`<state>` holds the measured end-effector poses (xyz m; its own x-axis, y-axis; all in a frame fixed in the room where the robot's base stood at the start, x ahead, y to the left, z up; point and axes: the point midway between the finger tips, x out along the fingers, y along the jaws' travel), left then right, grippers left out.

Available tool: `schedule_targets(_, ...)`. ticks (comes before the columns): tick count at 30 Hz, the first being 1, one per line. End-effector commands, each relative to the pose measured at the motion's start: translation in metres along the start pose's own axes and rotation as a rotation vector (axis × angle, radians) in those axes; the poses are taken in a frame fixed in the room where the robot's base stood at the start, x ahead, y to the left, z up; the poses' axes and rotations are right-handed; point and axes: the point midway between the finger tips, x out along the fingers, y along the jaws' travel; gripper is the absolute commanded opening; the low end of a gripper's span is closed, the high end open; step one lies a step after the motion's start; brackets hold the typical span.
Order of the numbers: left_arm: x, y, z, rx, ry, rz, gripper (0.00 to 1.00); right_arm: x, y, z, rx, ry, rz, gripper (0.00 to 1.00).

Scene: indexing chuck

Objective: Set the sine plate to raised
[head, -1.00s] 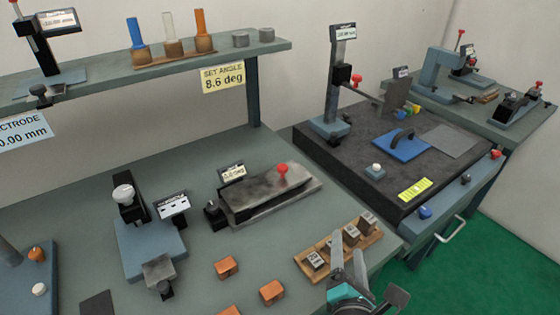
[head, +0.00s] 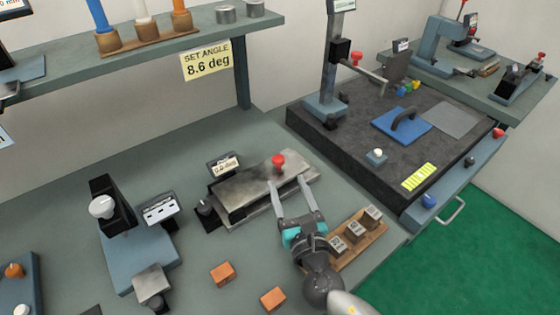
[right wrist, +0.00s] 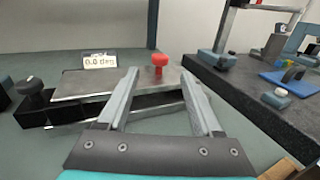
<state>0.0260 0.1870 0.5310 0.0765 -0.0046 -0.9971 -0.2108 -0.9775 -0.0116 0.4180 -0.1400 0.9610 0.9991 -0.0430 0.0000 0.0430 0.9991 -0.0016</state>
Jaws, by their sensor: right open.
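The sine plate (head: 250,192) is a grey metal plate on a dark base on the bench, with a red knob (head: 278,161) on a short post at its far right part. A small display (head: 225,166) behind its left end reads about 0.0 deg. A black knob (head: 206,208) sits at its left end. In the right wrist view the plate (right wrist: 85,84) looks flat and the red knob (right wrist: 158,61) stands beyond my fingertips. My right gripper (head: 292,188) is open and empty at the plate's front edge, short of the red knob. My left gripper is not in view.
A sign (head: 207,61) reads SET ANGLE 8.6 deg. A wooden block holder (head: 362,246) stands beside my right gripper. Orange blocks (head: 222,273) lie in front. A blue-based instrument (head: 140,252) is at left; a dark surface plate (head: 340,135) is at right.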

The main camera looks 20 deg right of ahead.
Motion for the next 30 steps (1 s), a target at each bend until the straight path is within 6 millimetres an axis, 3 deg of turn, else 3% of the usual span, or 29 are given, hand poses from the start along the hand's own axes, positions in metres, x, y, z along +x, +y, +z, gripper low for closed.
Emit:
schedule_targets(6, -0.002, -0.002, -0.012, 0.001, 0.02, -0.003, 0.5, 0.039, 0.0, 0.001, 0.0, -0.003, -0.002, 0.67)
schedule_targets(12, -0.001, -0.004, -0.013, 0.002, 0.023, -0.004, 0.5, 0.064, 0.0, 0.0, 0.001, -0.001, -0.001, 0.67)
schedule_targets(18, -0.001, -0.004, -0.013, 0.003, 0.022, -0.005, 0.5, 0.075, -0.001, 0.0, 0.001, 0.0, -0.002, 0.67)
schedule_targets(27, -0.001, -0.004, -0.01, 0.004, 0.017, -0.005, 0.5, 0.076, 0.0, 0.0, 0.002, 0.0, -0.001, 0.67)
schedule_targets(30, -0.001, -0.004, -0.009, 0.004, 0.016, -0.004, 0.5, 0.076, 0.0, 0.0, 0.002, 0.0, -0.001, 0.55)
